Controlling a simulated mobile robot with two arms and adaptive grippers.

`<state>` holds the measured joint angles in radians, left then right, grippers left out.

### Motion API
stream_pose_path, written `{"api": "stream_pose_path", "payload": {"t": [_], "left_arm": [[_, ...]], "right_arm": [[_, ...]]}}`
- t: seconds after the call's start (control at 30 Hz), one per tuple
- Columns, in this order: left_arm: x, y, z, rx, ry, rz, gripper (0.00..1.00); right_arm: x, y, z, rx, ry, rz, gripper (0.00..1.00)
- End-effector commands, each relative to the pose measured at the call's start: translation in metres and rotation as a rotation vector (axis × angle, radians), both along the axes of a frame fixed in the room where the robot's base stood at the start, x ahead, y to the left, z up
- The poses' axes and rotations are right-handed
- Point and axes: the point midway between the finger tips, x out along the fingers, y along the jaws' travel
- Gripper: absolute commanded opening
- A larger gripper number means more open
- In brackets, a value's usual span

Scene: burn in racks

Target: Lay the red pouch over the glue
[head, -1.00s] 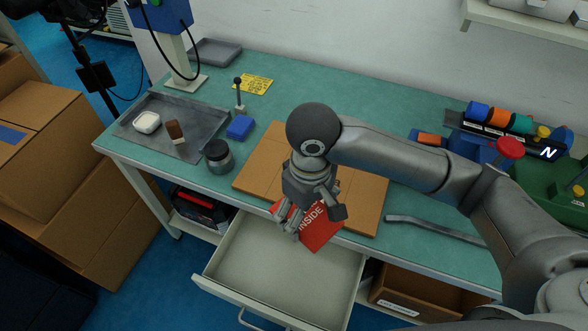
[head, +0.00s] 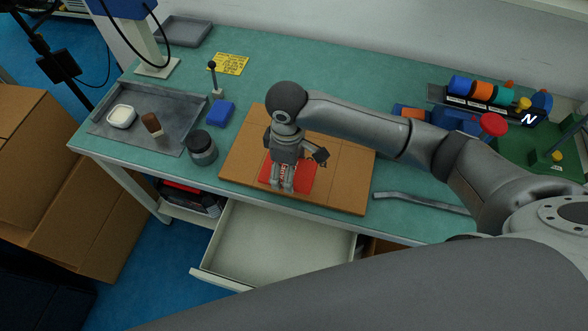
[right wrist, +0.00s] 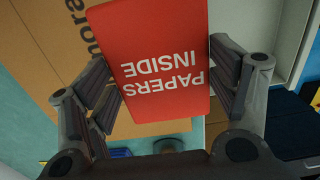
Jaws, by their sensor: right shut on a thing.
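The red pouch (head: 298,176), printed "PAPERS INSIDE", is in my right gripper (head: 283,187), over the front middle of the flat cardboard (head: 344,180). In the right wrist view, the pouch (right wrist: 155,65) lies between the two fingers of my right gripper (right wrist: 168,80). The gripper is shut on it. I cannot tell whether the pouch touches the cardboard. No glue can be made out; anything under the pouch or arm is hidden. My left gripper is not in view.
An open, empty drawer (head: 280,240) juts out below the table's front edge. A dark-lidded jar (head: 201,150), a blue block (head: 221,113) and a grey tray (head: 177,106) are on the left. A grey bar (head: 425,201) lies right of the cardboard.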

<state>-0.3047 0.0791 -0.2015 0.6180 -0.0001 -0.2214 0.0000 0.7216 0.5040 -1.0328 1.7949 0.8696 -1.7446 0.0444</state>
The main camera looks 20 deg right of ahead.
Motion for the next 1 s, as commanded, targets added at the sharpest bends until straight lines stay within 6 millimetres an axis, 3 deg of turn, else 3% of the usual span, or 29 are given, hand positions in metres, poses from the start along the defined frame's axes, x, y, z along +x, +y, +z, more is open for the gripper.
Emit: {"api": "stream_pose_path", "payload": {"t": [0.17,0.33,0.5,0.9,0.93,1.0], "left_arm": [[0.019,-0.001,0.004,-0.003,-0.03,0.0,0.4],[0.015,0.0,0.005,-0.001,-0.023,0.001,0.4],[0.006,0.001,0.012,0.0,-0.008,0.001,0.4],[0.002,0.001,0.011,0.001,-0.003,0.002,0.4],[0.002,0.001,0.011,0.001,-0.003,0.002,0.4],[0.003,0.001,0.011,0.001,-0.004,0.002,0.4]], "right_arm": [[0.008,-0.01,-0.016,0.001,0.0,-0.001,0.57],[0.014,-0.02,-0.03,-0.002,0.002,-0.003,0.57],[0.013,-0.018,-0.053,-0.002,0.001,-0.001,0.57],[0.013,-0.018,-0.06,0.0,-0.001,0.0,0.57],[0.013,-0.018,-0.06,-0.001,-0.001,0.0,0.81],[0.014,-0.018,-0.06,0.0,-0.001,0.0,0.9]]}}
